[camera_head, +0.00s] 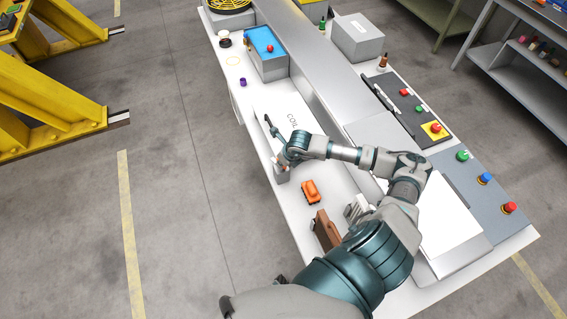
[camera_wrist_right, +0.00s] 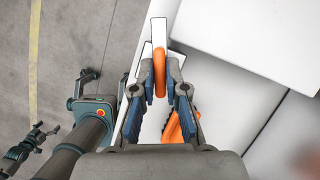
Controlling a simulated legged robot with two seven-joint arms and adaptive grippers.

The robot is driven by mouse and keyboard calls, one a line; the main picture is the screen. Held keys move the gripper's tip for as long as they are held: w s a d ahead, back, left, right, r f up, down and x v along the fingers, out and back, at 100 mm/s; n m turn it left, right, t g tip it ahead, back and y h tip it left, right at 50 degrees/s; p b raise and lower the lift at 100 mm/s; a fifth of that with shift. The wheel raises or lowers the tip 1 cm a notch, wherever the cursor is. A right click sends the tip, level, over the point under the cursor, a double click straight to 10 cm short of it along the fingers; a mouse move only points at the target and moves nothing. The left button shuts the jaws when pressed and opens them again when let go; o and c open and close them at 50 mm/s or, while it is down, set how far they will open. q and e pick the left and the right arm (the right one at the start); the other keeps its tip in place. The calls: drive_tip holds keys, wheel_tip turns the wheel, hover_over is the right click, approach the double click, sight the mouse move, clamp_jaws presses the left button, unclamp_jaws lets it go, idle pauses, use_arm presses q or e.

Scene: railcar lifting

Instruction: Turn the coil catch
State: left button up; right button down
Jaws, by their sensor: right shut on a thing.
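My right gripper (camera_head: 279,168) reaches to the left edge of the bench, beside a white panel (camera_head: 272,101) lettered "COIL". In the right wrist view my right gripper (camera_wrist_right: 160,76) is shut on an upright orange piece, which looks like the coil catch (camera_wrist_right: 160,67). The piece stands between the two fingertips, in front of a narrow white upright part. In the head view the wrist and fingers mostly hide the catch, so its turn angle cannot be told there. My left gripper is not seen in the head view.
An orange block-like object (camera_head: 311,191) lies on the bench near my right forearm. A brown block (camera_head: 325,231) is nearer. A blue-topped box (camera_head: 266,51) stands farther along. Control panels with coloured buttons (camera_head: 435,128) line the right side. Open floor (camera_head: 180,150) lies left.

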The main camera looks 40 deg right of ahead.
drive_tip(key=m+b, duration=0.1)
drive_tip(key=m+h, duration=0.1)
drive_tip(key=m, duration=0.1)
drive_tip(key=m+b, duration=0.1)
drive_tip(key=shift+w+a+r+h+b, duration=0.1)
drive_tip(key=shift+w+r+h+b, duration=0.05)
drive_tip(key=shift+w+h+b, duration=0.2)
drive_tip(key=shift+s+r+m+g+h+b, duration=0.1)
drive_tip(key=shift+m+g+h+b, duration=0.3)
drive_tip(key=shift+m, duration=0.9)
drive_tip(key=c, duration=1.2)
unclamp_jaws()
drive_tip(key=shift+c, duration=0.2)
drive_tip(key=shift+o, duration=0.2)
drive_tip(key=shift+f, duration=0.2)
